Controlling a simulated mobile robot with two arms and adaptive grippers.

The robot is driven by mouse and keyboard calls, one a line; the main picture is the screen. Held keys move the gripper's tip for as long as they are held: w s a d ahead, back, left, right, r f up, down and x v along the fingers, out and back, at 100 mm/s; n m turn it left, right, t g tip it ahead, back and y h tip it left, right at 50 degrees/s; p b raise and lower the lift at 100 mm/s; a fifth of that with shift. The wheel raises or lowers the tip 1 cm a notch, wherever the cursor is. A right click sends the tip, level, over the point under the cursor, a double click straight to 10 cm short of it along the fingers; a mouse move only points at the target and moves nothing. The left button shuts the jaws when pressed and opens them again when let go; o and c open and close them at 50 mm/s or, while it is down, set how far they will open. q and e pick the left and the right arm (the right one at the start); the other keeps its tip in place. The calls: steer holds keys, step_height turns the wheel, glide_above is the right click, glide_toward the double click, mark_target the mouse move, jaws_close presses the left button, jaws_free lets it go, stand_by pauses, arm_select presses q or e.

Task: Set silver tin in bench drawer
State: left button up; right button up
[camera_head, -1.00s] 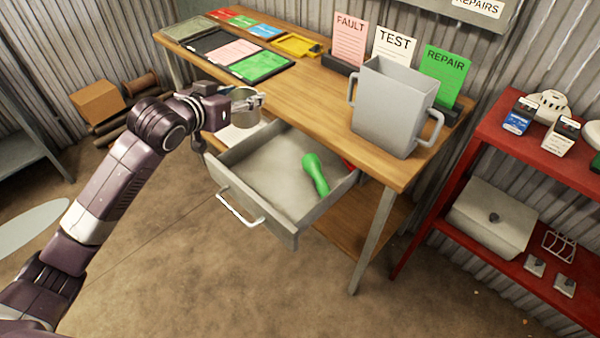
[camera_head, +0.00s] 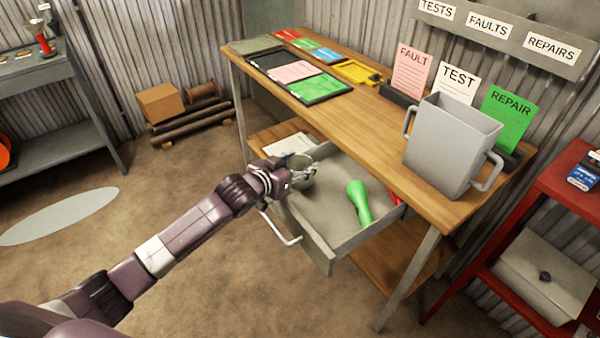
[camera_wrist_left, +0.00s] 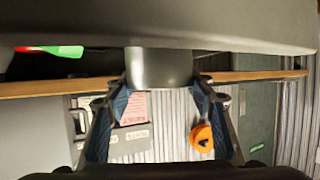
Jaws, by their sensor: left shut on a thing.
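The silver tin (camera_head: 302,174) is a small grey round container, partly hidden by my left gripper (camera_head: 288,167). The gripper is shut on it at the left end of the bench drawer. The drawer (camera_head: 338,208) is pulled open under the wooden bench. The tin overlaps the drawer's left part in the head view; whether it touches the drawer floor I cannot tell. The left wrist view shows the tin (camera_wrist_left: 158,68) as a grey cylinder between the fingers of the left gripper (camera_wrist_left: 162,86). My right gripper is in neither view.
A green torch (camera_head: 359,202) and a partly hidden red item (camera_head: 396,198) lie in the drawer. The wooden bench top (camera_head: 375,125) overhangs it, bearing a large grey two-handled container (camera_head: 450,145). A red shelf (camera_head: 555,190) stands at right.

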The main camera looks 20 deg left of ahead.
arm_select(q)
step_height(320, 180, down, 4)
steer(key=shift+r, duration=0.2)
steer(key=o, duration=0.9)
steer(key=v, duration=1.2)
steer(key=shift+r, duration=0.15)
